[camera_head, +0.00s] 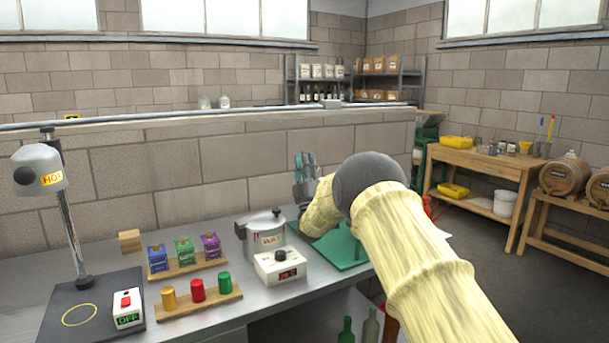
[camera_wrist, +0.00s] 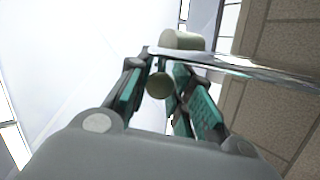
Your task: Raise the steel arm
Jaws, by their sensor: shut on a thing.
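My gripper (camera_head: 305,160) points upward above the back of the bench, left of my forearm. In the wrist view my gripper (camera_wrist: 161,72) has its teal-padded fingers shut around a dull green-grey round handle (camera_wrist: 159,85). A shiny steel arm (camera_wrist: 255,71) runs from just beyond the fingertips to the right edge of that view. A pale cylinder (camera_wrist: 183,40) sits just behind it. In the head view my own arm hides the steel arm. A green base plate (camera_head: 350,255) shows on the bench below, partly covered by my arm.
A steel pot (camera_head: 265,232) and a white control box (camera_head: 280,263) stand left of the green plate. Farther left are small boxes on a wooden rack (camera_head: 187,266), coloured cylinders (camera_head: 198,290) and a HOT-marked lamp stand (camera_head: 42,170). A low block wall (camera_head: 230,160) rises behind.

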